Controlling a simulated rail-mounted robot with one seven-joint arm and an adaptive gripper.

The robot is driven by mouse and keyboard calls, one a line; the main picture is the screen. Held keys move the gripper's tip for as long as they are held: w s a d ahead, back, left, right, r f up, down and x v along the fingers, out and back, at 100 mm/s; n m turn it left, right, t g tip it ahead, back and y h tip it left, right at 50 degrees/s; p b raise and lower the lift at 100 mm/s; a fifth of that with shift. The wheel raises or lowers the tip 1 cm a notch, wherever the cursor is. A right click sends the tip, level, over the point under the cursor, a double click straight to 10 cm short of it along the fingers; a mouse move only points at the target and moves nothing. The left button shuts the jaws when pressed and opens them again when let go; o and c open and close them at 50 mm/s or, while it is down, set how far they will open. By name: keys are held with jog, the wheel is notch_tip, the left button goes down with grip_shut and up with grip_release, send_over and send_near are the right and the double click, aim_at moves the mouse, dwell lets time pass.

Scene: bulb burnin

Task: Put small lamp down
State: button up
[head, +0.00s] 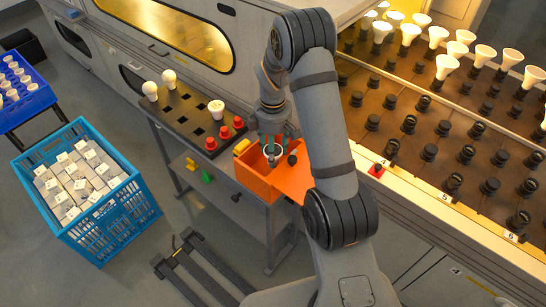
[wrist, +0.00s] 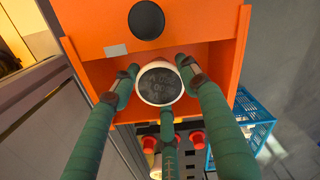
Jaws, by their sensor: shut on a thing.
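My gripper (head: 270,152) has green fingers and is at the orange bin (head: 257,182) beside the rack. In the wrist view, the three fingers (wrist: 160,92) are shut around a small lamp (wrist: 159,86), which shows a dark round face with faint lettering and a white rim. The orange bin (wrist: 190,35) lies behind and around the lamp in that view. I cannot tell whether the lamp touches the bin. In the head view, the gripper hides most of the lamp. A dark round piece (head: 292,160) is at the bin; it also shows in the wrist view (wrist: 146,20).
A dark rack (head: 184,117) holds a few white bulbs (head: 216,108) and several red caps (head: 211,144). On the right, a socket panel (head: 400,107) carries several white lamps (head: 448,65). A blue crate (head: 110,220) of white boxes stands on the floor at left.

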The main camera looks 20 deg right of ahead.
jog(key=shift+f, duration=1.2)
jog(key=shift+f, duration=0.1)
jog(key=shift+f, duration=0.15)
jog(key=o, duration=1.2)
jog(key=shift+c, duration=0.2)
notch_tip(320, 180, up, 13)
jog(key=shift+f+p, duration=0.2)
jog(key=shift+p, duration=0.4)
